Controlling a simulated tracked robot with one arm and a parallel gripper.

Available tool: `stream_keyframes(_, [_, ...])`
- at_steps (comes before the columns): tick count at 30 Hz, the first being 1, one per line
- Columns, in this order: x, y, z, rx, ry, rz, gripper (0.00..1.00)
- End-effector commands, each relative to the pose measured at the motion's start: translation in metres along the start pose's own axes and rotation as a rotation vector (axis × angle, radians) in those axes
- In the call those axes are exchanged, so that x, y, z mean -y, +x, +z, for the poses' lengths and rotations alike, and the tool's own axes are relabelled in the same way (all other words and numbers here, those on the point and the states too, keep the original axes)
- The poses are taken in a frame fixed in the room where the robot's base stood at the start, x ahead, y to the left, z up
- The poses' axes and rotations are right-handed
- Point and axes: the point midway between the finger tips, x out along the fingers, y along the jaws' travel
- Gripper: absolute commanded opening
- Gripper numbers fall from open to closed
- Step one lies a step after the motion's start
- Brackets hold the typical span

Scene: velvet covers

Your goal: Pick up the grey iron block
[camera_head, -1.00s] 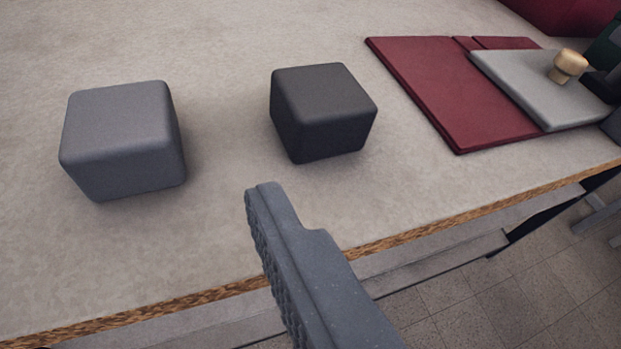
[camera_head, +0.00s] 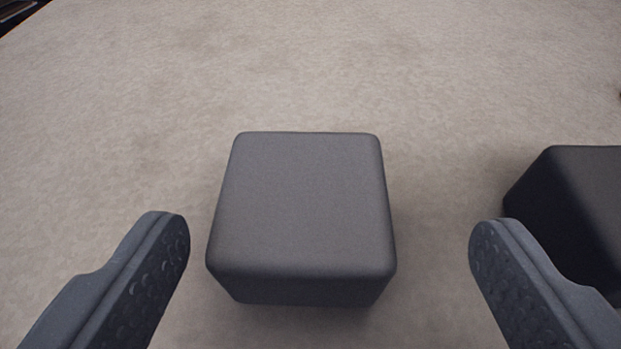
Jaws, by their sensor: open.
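The grey iron block (camera_head: 305,205) is a mid-grey cube with rounded edges. It sits upright on the pale table top in the middle of the view. My gripper (camera_head: 328,235) is open, with one finger on the left and one on the right of the picture. The block shows between the two fingers, with a gap on each side, and neither finger touches it. How high the fingers are above the table is hard to tell.
A darker, near-black block (camera_head: 575,205) stands at the right edge, partly cut off and partly behind the right finger. The pale table top (camera_head: 300,70) is clear beyond the grey block. A table edge shows at the top left corner.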

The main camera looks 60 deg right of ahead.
Motion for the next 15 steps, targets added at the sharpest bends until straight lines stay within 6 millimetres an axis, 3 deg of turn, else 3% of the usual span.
stream_keyframes(9, [0.005, 0.039, 0.002, 0.0, 0.0, 0.003, 0.8])
stream_keyframes(15, [0.006, 0.046, 0.0, 0.0, 0.001, -0.001, 0.8])
